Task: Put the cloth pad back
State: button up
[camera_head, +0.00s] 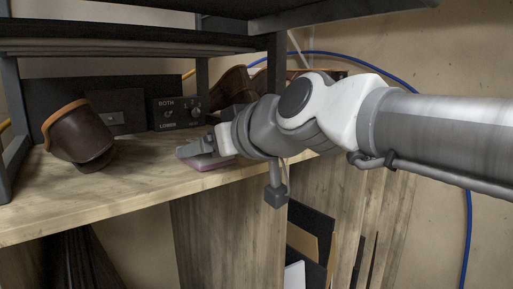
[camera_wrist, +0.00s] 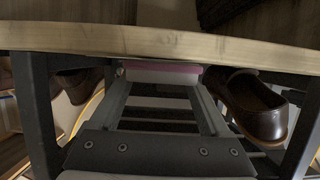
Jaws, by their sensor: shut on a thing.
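The cloth pad (camera_head: 213,164) is a flat pink piece under the tip of my gripper (camera_head: 190,149) in the head view, at the front part of the wooden shelf. In the wrist view the pad (camera_wrist: 162,68) shows as a thin pink strip across the far end of the fingers (camera_wrist: 162,84). My gripper is shut on the pad. The gripper hides much of the pad in the head view, and I cannot tell whether the pad touches the shelf.
A brown leather shoe piece (camera_head: 80,135) stands at the left on the wooden shelf (camera_head: 110,193). A dark control box (camera_head: 177,113) with knobs is behind the gripper. A dark upper rack (camera_head: 130,42) hangs above. Boards and folders stand below. A brown shoe (camera_wrist: 250,104) shows right in the wrist view.

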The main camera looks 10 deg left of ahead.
jog(key=shift+f, duration=0.2)
jog(key=o, duration=1.2)
jog(key=shift+c, duration=0.2)
jog(key=shift+r, duration=0.1)
